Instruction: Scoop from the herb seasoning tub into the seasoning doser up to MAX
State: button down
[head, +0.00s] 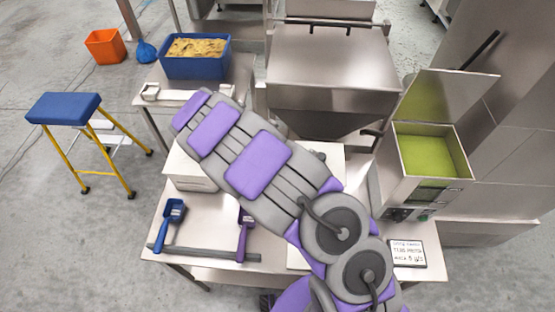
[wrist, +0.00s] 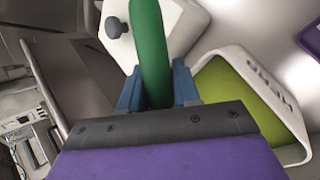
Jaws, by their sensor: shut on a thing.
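In the wrist view my gripper (wrist: 157,88) is shut on a green handle (wrist: 150,45), which looks like a scoop's handle; its far end is out of frame. A white-rimmed tub (wrist: 291,110) with lime-green contents, probably the herb seasoning tub, lies right of the fingers. A white lid with a dark knob (wrist: 115,27) is behind the handle. In the head view the steel seasoning doser (head: 397,190) stands at right, lid raised, with green contents inside. A MAX mark cannot be made out. My arm hides the gripper and handle there.
A blue scoop (head: 173,215) and a purple scoop (head: 243,225) are at the rack on the front left of the bench. A blue bin (head: 196,70) of tan crumbs stands behind. A yellow-legged step stool (head: 90,130) is on the left floor. A sign (head: 408,254) lies at front right.

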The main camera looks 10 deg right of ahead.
jog(key=shift+a+f+t+h+b, duration=0.1)
jog(key=shift+a+t+h+b, duration=0.3)
jog(key=shift+a+b, duration=0.45)
jog(key=shift+s+d+m+h+b, duration=0.25)
jog(key=shift+d+h+b, duration=0.35)
jog(key=shift+b, duration=0.65)
jog(key=a+t+h+b, duration=0.1)
jog(key=b, duration=0.1)
jog(key=shift+a+b, duration=0.2)
jog(key=shift+b, duration=0.1)
jog(key=shift+d+m+h+b, duration=0.25)
jog(key=shift+d+h+b, duration=0.15)
jog(key=shift+b, duration=0.4)
jog(key=shift+s+r+t+h+b, duration=0.1)
jog(key=shift+r+t+h+b, duration=0.1)
jog(key=shift+t+h+b, duration=0.25)
